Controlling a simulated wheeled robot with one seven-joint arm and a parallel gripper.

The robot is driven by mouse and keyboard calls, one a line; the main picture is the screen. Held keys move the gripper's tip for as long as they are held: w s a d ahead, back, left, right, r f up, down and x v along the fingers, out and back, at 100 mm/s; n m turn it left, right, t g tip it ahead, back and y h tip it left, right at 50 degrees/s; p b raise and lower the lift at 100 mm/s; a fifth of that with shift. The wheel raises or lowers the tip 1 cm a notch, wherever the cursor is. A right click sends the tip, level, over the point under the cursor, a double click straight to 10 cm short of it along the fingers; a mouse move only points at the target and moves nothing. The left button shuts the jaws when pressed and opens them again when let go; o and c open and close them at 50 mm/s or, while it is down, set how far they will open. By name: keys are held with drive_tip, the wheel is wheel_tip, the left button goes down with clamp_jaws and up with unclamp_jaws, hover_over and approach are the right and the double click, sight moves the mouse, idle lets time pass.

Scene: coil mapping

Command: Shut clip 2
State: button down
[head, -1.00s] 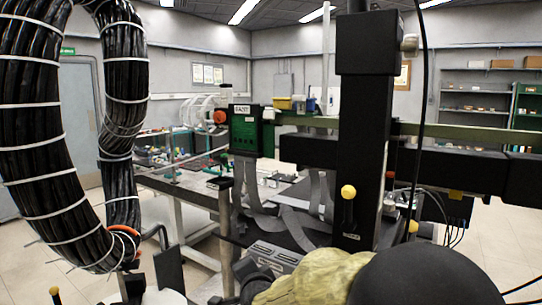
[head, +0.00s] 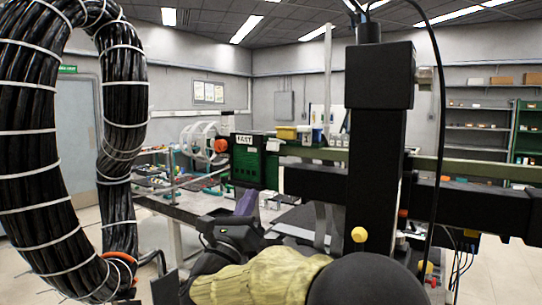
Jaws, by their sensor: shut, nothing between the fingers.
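My gripper (head: 245,203) shows at the lower middle, at the end of my arm with its yellow cloth cover. Its fingers point up and away, and they look shut with nothing held. It lies in the picture just below a dark green box (head: 247,165) with a white label, over the workbench. I cannot tell its distance from the box. I cannot pick out clip 2 or any numbered clip; it may be hidden behind the gripper or too small to see.
A black post (head: 378,150) with a crossbar stands close on the right, with a yellow knob (head: 359,235) low on it. A workbench (head: 165,207) with small parts lies behind the gripper. A thick black cable bundle (head: 38,160) hangs at the left. Shelves (head: 478,125) stand far right.

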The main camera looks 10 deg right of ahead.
drive_tip(key=m+g+h, duration=0.1)
drive_tip(key=m, duration=0.1)
drive_tip(key=r+m+g+h, duration=0.1)
drive_tip(key=m, duration=0.1)
drive_tip(key=s+r+m+h, duration=0.1)
drive_tip(key=m+h, duration=0.1)
drive_tip(key=shift+d+g, duration=0.35)
drive_tip(key=shift+g, duration=0.05)
drive_tip(key=shift+w, duration=0.1)
drive_tip(key=p, duration=0.5)
approach(283, 144)
drive_tip(key=x, duration=0.4)
drive_tip(key=shift+w+d+r, duration=0.15)
drive_tip(key=shift+w+d, duration=0.1)
drive_tip(key=shift+w, duration=0.15)
drive_tip(key=shift+b, duration=0.3)
drive_tip(key=shift+w, duration=0.1)
